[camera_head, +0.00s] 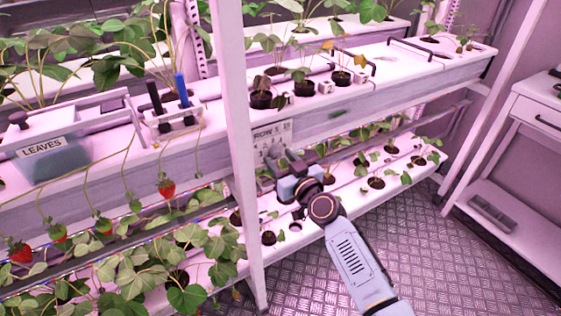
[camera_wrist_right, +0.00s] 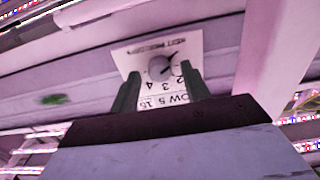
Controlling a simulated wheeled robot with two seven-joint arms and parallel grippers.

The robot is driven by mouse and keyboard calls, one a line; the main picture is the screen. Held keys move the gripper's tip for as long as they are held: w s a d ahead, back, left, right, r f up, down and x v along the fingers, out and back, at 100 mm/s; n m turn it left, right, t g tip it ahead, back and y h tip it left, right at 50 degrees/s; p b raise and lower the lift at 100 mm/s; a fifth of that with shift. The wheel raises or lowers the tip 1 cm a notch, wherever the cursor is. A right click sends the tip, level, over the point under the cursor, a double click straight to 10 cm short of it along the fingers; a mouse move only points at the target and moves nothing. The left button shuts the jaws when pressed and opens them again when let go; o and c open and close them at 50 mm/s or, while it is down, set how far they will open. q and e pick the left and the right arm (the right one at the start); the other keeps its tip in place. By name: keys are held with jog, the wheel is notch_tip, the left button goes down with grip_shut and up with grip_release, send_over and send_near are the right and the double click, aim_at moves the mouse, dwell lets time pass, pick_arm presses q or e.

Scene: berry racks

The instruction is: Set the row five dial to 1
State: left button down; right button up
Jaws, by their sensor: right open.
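The row five dial is a round grey knob (camera_wrist_right: 161,67) on a white plate (camera_wrist_right: 143,52) with printed numbers, seen tilted and nearly upside down in the right wrist view. The digits 2, 3 and 4 show beside the knob; which mark it points to is hard to tell. My right gripper (camera_head: 283,168) is open. In the wrist view its two dark fingers (camera_wrist_right: 161,86) stand apart, with the plate between and beyond them. My left gripper is not in view.
A white rack post (camera_head: 238,150) stands just left of the plate. A bin labelled "LEAVES" (camera_head: 60,160) and a tool holder (camera_head: 172,122) are at left. A white cart (camera_head: 525,110) stands right, past open floor (camera_head: 420,250).

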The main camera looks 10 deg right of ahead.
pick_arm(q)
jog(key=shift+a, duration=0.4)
pick_arm(e)
jog(key=shift+w, duration=0.25)
jog(key=c, duration=1)
jog(key=shift+m, duration=0.3)
jog(key=m, duration=0.3)
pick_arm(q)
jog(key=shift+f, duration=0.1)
pick_arm(e)
jog(key=shift+m, duration=2)
